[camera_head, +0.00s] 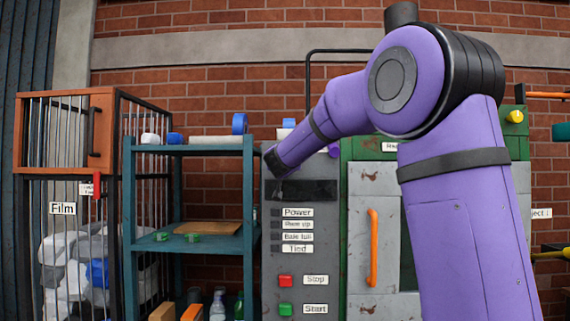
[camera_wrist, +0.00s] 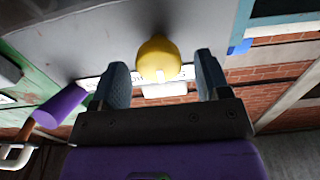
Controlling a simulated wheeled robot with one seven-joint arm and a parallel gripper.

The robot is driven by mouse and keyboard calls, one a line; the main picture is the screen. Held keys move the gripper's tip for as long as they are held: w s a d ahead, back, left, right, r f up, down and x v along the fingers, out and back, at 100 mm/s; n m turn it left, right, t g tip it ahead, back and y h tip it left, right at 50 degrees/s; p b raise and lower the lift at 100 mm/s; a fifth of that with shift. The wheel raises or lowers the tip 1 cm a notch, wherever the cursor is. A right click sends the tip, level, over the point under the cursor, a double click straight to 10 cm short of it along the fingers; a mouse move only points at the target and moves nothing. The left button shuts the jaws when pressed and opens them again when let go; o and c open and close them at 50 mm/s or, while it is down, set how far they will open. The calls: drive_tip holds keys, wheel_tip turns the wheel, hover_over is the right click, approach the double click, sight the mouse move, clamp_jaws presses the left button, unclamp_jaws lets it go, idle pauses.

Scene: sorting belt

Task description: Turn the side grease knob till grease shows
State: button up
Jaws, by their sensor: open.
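In the wrist view a round yellow knob (camera_wrist: 157,52) with a small white mark sits on a grey panel (camera_wrist: 60,35). My gripper (camera_wrist: 160,66) is open, with one finger on each side of the knob and a visible gap to each. A white label (camera_wrist: 95,82) lies behind the knob; its text is mostly hidden. In the head view my gripper's end is at the upper left of the grey control cabinet (camera_head: 325,255), its fingers not clearly visible. This knob is hidden there. Another yellow knob (camera_head: 515,116) shows at the green machine's upper right. I see no grease.
A blue shelf (camera_head: 190,150) holding rolls and bottles stands just left of the cabinet. A film cage (camera_head: 65,135) stands further left. The green machine (camera_head: 365,150) with an orange handle (camera_head: 373,248) is right of the cabinet, partly behind my arm.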

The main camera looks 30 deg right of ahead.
drive_tip(key=shift+x, duration=1.2)
drive_tip(key=shift+c, duration=0.4)
drive_tip(key=c, duration=0.8)
